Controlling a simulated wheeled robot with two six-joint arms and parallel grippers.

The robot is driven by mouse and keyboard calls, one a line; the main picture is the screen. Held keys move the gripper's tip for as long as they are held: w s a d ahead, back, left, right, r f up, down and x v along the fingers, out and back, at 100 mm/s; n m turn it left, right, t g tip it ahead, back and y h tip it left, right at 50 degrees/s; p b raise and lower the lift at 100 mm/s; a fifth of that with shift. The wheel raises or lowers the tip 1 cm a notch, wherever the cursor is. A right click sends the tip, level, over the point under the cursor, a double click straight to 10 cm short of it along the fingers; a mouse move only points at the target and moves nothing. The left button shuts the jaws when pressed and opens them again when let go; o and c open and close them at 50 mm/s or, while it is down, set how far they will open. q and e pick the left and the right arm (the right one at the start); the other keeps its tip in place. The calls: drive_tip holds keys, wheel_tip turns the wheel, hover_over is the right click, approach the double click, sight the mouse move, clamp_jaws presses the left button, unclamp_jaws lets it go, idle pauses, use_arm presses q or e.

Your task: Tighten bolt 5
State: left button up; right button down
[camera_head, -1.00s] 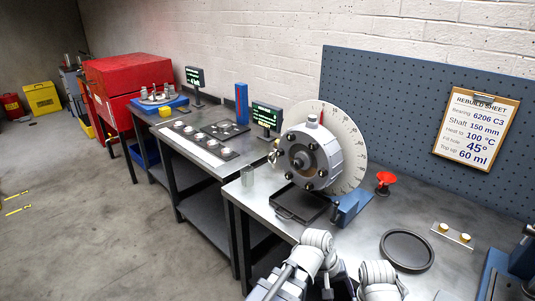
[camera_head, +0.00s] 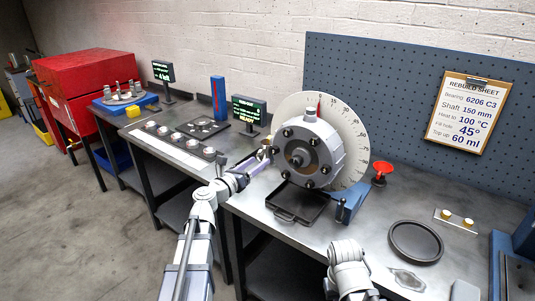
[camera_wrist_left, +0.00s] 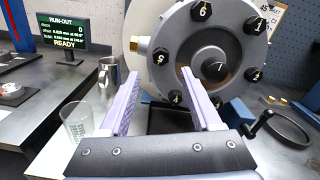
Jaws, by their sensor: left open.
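The round grey housing (camera_head: 330,150) stands upright on the bench with dark numbered bolts around its face. In the left wrist view, bolt 5 (camera_wrist_left: 160,57) is on the housing's left side, with bolt 6 (camera_wrist_left: 202,10) above it and bolt 4 (camera_wrist_left: 175,97) below. My left gripper (camera_head: 268,155) is at the left side of the housing in the head view. In the wrist view its two lilac fingers (camera_wrist_left: 160,75) are spread, with bolt 5 showing between their tips. It holds nothing; whether a finger touches the housing I cannot tell. My right gripper does not show, only its arm.
A black tray (camera_head: 297,203) lies below the housing. A metal mug (camera_wrist_left: 108,72) and a clear beaker (camera_wrist_left: 77,126) stand left of my left fingers. The run-out display (camera_wrist_left: 62,31) reads READY. A black ring dish (camera_head: 416,243) and a red-topped item (camera_head: 381,170) are to the right.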

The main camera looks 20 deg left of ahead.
sight(273, 151)
use_arm(q)
drive_tip(key=x, duration=0.7)
drive_tip(key=shift+w+d, duration=0.2)
drive_tip(key=shift+w, duration=0.15)
clamp_jaws()
idle(0.3)
